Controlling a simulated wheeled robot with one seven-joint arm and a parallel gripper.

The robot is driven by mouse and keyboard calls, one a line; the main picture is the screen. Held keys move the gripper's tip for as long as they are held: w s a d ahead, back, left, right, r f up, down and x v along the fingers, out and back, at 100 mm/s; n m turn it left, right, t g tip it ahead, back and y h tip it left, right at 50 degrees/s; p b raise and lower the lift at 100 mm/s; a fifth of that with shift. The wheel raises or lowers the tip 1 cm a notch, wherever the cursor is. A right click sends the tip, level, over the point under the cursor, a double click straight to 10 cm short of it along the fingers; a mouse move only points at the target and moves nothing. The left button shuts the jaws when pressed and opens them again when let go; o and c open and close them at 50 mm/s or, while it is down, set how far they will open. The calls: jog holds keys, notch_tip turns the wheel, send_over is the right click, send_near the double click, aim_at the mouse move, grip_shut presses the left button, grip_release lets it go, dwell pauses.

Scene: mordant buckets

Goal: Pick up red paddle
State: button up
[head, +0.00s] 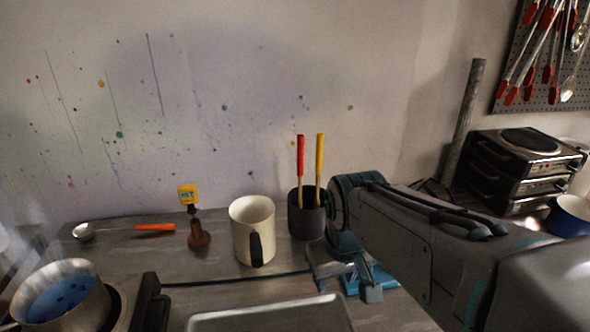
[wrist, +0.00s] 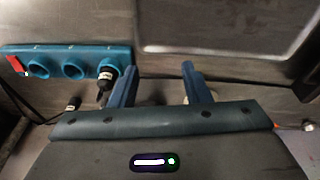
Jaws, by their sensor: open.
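The red paddle (head: 300,157) stands upright in a dark cylindrical cup (head: 307,222) on the counter, its red handle up and its lower end hidden in the cup. A yellow-handled paddle (head: 319,157) stands beside it, to the right. My gripper (head: 346,278) is low in front of and to the right of the cup, apart from the red paddle. In the wrist view, the two blue fingers of my gripper (wrist: 159,82) are spread with nothing between them. The red paddle cannot be made out in the wrist view.
A cream mug (head: 248,220) stands left of the cup. A metal tray (head: 270,312) lies in front. A steaming pot (head: 85,270) of blue liquid sits front left. The wrist view shows a teal rack (wrist: 50,52) with round holes and a dark bottle (wrist: 108,76) at its right end.

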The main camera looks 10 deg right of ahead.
jog(key=w+a+r+n+g+p, duration=0.1)
jog(key=w+r+n+p, duration=0.6)
jog(key=w+r, duration=0.95)
notch_tip(320, 180, up, 4)
jog(key=n+g+p, duration=0.2)
jog(key=n+p, duration=0.3)
jog(key=n, duration=0.4)
send_over(300, 136)
jog(key=shift+s+a+r, duration=0.15)
jog(key=shift+r, duration=0.05)
jog(key=shift+f, duration=0.45)
notch_tip(300, 136, down, 8)
jog(key=shift+r+b, duration=0.25)
jog(key=shift+b, duration=0.05)
jog(key=shift+w+d+f+p, duration=0.15)
jog(key=shift+f+p, duration=0.25)
jog(key=shift+f, duration=0.95)
jog(key=shift+w+d+f+p, duration=0.15)
jog(key=shift+f+p, duration=0.2)
jog(key=shift+f, duration=1)
jog(key=shift+c, duration=0.3)
grip_shut()
